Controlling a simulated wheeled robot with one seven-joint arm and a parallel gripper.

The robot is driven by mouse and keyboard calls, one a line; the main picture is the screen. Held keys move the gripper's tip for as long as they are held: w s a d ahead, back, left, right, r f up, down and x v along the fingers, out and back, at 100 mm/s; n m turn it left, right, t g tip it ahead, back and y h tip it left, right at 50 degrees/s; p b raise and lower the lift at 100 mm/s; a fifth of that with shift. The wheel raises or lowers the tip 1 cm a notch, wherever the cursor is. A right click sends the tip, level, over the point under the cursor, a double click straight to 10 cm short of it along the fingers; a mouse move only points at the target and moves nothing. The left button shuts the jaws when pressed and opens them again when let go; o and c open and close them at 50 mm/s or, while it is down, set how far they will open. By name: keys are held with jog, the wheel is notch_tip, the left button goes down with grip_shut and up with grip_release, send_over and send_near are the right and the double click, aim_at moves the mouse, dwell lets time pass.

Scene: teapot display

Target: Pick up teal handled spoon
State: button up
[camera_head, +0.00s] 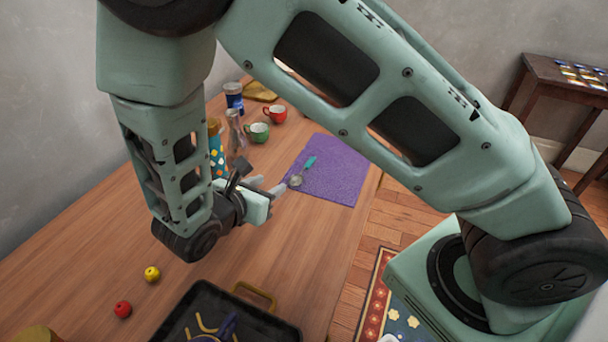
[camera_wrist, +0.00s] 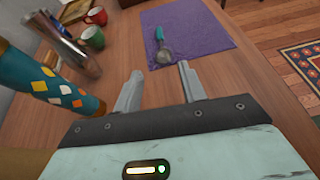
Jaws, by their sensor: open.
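The teal handled spoon (camera_head: 304,171) lies on a purple mat (camera_head: 335,187) on the wooden table, with its metal bowl end toward my gripper. In the wrist view the spoon (camera_wrist: 162,46) lies near the mat's left part, ahead of the fingertips. My gripper (camera_head: 277,184) is open and empty above the table, just short of the mat. In the wrist view its two fingers (camera_wrist: 160,72) are spread apart, and the spoon is beyond the gap between them, not touching.
A patterned teal bottle (camera_wrist: 50,82) stands close left of my gripper. A metallic bottle (camera_head: 236,135), a green cup (camera_head: 257,132), a red cup (camera_head: 275,114) and a blue can (camera_head: 234,97) stand farther back. A black tray (camera_head: 192,295) is at the front.

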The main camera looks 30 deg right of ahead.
send_near(305, 166)
jog(key=shift+w+d+f, duration=0.2)
jog(key=shift+w+d, duration=0.55)
jog(key=shift+d, duration=0.15)
jog(key=shift+s+f+p+x, duration=0.15)
jog(key=shift+p+x, duration=0.05)
jog(key=shift+x, duration=1.15)
jog(key=shift+s+f+p+x, duration=0.15)
jog(key=shift+p+x, duration=0.05)
jog(key=shift+x, duration=1.2)
jog(key=shift+r, duration=0.1)
grip_shut()
